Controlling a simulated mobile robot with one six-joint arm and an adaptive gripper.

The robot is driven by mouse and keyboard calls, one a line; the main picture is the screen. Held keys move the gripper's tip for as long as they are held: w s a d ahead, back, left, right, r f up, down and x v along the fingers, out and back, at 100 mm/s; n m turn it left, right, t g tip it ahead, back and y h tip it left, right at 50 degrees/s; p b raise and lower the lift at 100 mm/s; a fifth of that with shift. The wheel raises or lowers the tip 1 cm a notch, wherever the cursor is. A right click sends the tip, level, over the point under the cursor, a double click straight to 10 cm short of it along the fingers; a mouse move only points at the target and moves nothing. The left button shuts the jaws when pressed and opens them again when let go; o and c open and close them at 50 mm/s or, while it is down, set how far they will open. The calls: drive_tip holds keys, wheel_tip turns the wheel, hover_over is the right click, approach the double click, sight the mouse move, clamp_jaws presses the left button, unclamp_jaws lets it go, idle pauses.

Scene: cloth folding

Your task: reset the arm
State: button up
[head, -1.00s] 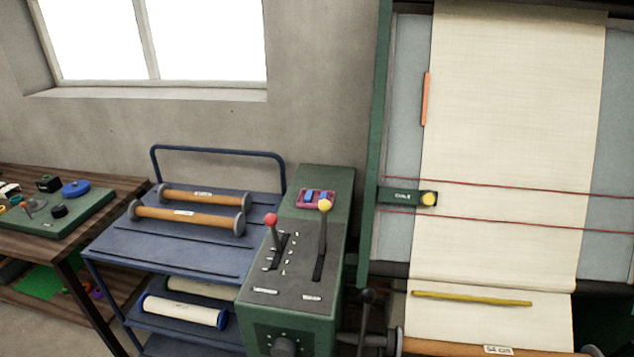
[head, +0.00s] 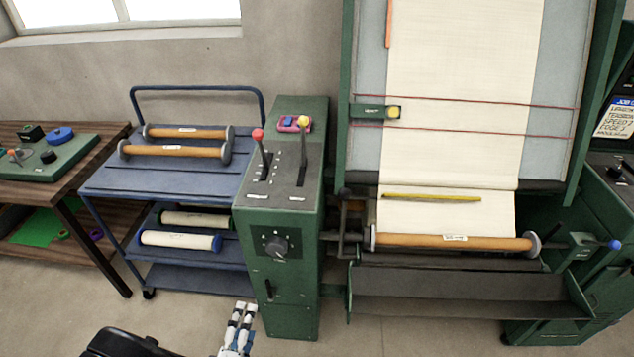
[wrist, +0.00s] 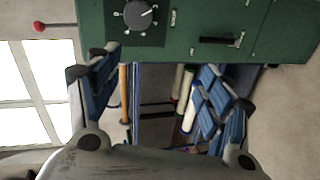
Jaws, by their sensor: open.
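My gripper (head: 245,307) shows at the bottom of the head view, low in front of the green control cabinet (head: 290,240) and the blue cart. Its two fingers appear pale there, and its lower part is cut off by the frame edge. In the wrist view my gripper (wrist: 160,82) is open, with blue-padded fingers spread wide at left and right. Nothing is between the fingers. The wrist view is turned on its side and shows the green cabinet (wrist: 190,30) with a dial and a handle across the top.
A blue cart (head: 165,180) carries wooden and white rollers. Left of it stands a wooden table (head: 85,185). On the right, a green machine holds a cream cloth (head: 455,90) above a wooden roller (head: 490,241). Grey floor is clear below the machine.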

drive_tip(key=w+a+r+m+g+y, duration=0.25)
drive_tip(key=w+r+m+g, duration=0.3)
drive_tip(key=w+r, duration=0.35)
drive_tip(key=d+r+m+g+y, duration=0.1)
drive_tip(key=d+r+m+y, duration=0.1)
drive_tip(key=d+r, duration=0.35)
drive_tip(key=d+r+m+g+y, duration=0.1)
drive_tip(key=d+r+m, duration=0.1)
drive_tip(key=r, duration=0.7)
drive_tip(key=s+d+r+m, duration=0.1)
drive_tip(key=s+d+r, duration=0.6)
drive_tip(key=d, duration=0.4)
drive_tip(key=s+d+r+m+g+h, duration=0.1)
drive_tip(key=s+d+m+g+h, duration=0.2)
drive_tip(key=s+d, duration=1.2)
drive_tip(key=shift+s+d+r+m+h, duration=0.2)
drive_tip(key=shift+m+h, duration=0.25)
drive_tip(key=shift+m, duration=0.5)
drive_tip(key=shift+w, duration=0.1)
drive_tip(key=shift+c, duration=0.6)
